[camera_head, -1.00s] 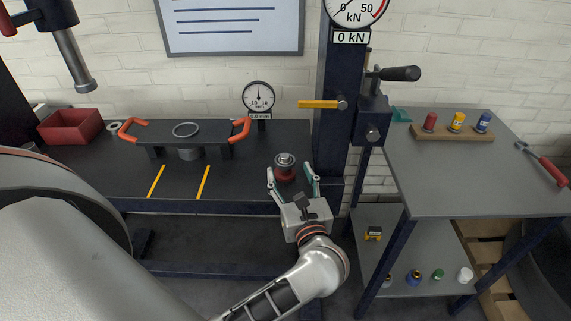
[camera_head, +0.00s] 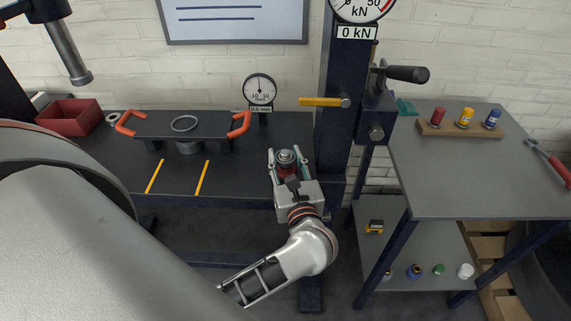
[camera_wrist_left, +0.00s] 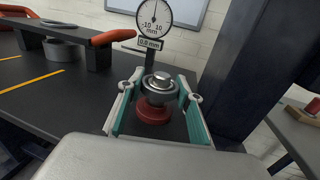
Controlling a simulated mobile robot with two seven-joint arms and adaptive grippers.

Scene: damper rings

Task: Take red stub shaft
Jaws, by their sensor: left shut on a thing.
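The red stub shaft (camera_head: 285,171) stands upright on the dark bench, right of the dial gauge. In the left wrist view its red round base (camera_wrist_left: 153,112) shows below a grey metal collar (camera_wrist_left: 159,86) and a bright top stub. My left gripper (camera_head: 287,154) reaches it from the front, with one teal-lined finger on each side, shut on it. The palm hides the front of the base in the head view. My right gripper is not in view.
The dial gauge (camera_head: 260,90) stands close behind the shaft, and a dark press column (camera_head: 333,130) rises to its right. A black plate with orange handles (camera_head: 240,124) is to the left. A grey side table (camera_head: 470,175) holds a wooden rack (camera_head: 450,132).

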